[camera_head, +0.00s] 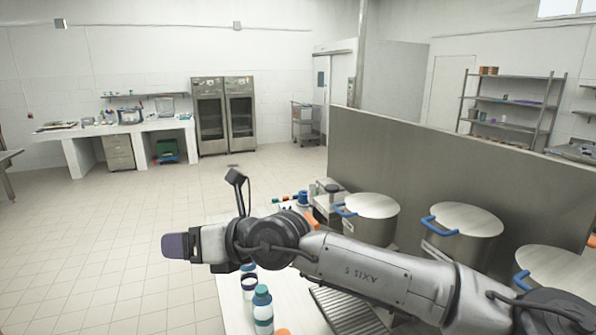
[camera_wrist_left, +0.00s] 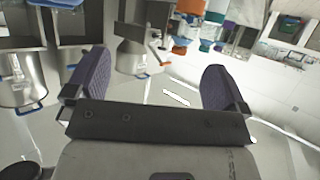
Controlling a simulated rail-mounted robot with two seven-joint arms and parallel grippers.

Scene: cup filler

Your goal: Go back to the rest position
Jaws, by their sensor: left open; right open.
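My right arm reaches in from the right across the head view, above the white table (camera_head: 293,318). My right gripper (camera_head: 175,246) points left, seen side-on over the floor beyond the table's left edge; it is open and I see nothing held in it. My left gripper (camera_wrist_left: 156,72) shows in the left wrist view, its two purple fingers spread wide with nothing between them. The left arm is not in the head view.
Several large steel pots with blue handles, such as this one (camera_head: 467,222), stand along the partition (camera_head: 420,150) at right. Bottles with teal caps (camera_head: 263,312) stand on the table below my right arm. The tiled floor (camera_head: 100,240) at left is clear.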

